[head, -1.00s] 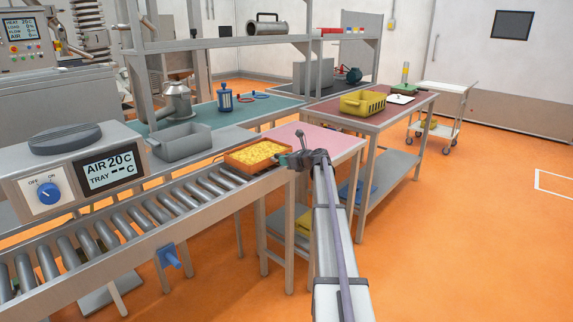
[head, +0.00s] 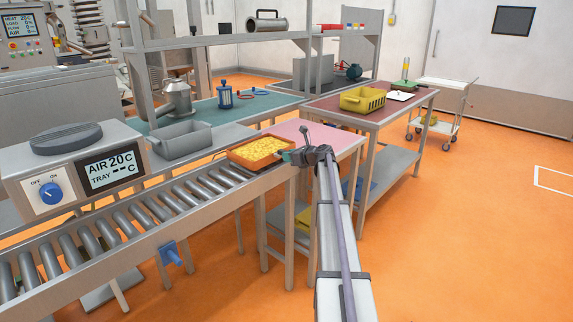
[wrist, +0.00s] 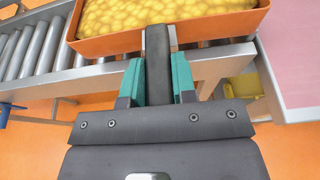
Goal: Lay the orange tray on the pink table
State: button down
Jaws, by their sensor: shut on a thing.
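The orange tray (head: 265,164), filled with yellow pieces, is at the right end of the roller conveyor, beside the pink table (head: 325,135). My gripper (head: 291,156) is at the tray's right side. In the wrist view, the teal fingers of my gripper (wrist: 157,78) are shut on a dark bar that reaches to the wall of the orange tray (wrist: 100,46). The tray looks level there, over the conveyor's end rail. I cannot tell whether it touches the rollers. The pink table (wrist: 290,55) shows at the right, its visible top bare.
The roller conveyor (head: 150,215) runs to the lower left, past a control box (head: 85,165) with a display. A grey bin (head: 182,143) stands behind it. A yellow crate (head: 363,100) sits on the dark red table behind the pink one. Shelf posts rise behind.

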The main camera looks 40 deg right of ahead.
jog(key=shift+s+d, duration=0.15)
jog(key=shift+s, duration=0.65)
jog(key=shift+s+d, duration=0.15)
jog(key=shift+s, duration=0.6)
jog(key=s+d, duration=0.2)
jog(key=s, duration=0.6)
jog(key=s+d, duration=0.1)
jog(key=s, duration=0.7)
jog(key=shift+s+d, duration=0.3)
jog(key=shift+d, duration=0.05)
jog(key=shift+r, duration=0.1)
